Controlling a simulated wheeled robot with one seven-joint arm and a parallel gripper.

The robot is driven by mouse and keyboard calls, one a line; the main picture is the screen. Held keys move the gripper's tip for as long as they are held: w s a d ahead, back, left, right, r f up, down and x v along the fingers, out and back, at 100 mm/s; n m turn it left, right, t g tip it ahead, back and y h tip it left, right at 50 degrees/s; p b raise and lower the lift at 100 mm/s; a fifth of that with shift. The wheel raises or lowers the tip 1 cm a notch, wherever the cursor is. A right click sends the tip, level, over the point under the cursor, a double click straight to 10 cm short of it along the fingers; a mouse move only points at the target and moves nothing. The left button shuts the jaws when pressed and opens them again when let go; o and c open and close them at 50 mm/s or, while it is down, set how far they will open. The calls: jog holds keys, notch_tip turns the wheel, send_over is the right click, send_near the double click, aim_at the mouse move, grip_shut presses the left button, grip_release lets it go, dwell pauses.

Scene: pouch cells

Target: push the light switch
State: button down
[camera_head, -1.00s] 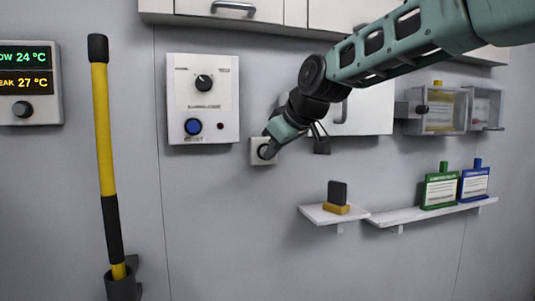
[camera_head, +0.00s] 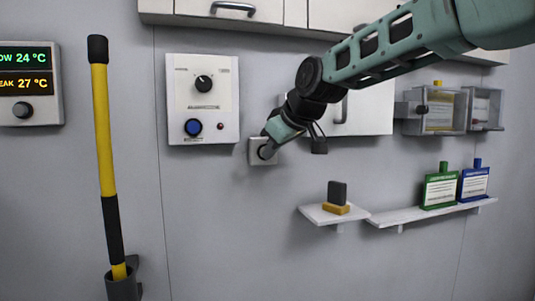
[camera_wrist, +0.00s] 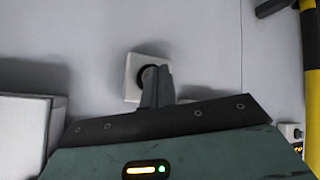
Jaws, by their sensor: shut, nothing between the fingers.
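The light switch is a small white square plate (camera_head: 256,152) with a dark round button, on the grey wall just below and right of the white control panel. In the wrist view the switch plate (camera_wrist: 132,80) shows behind the fingers, tilted in the picture. My gripper (camera_head: 266,153) is shut and empty, its fingertips at the switch's button. In the wrist view the closed fingers (camera_wrist: 157,82) overlap the right part of the button and hide some of it. I cannot tell whether the tips press it or only sit close in front of it.
A white control panel (camera_head: 203,125) with a knob and blue button is close at upper left. A yellow and black pole (camera_head: 104,140) stands left. White cabinets (camera_head: 350,112) are above; a small shelf (camera_head: 325,215) holds a dark block. The wall below the switch is clear.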

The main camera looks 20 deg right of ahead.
jog(key=shift+s, duration=0.15)
jog(key=shift+s+b, duration=0.4)
jog(key=s+b, duration=0.3)
jog(key=s, duration=0.3)
dwell(0.5)
dwell(0.3)
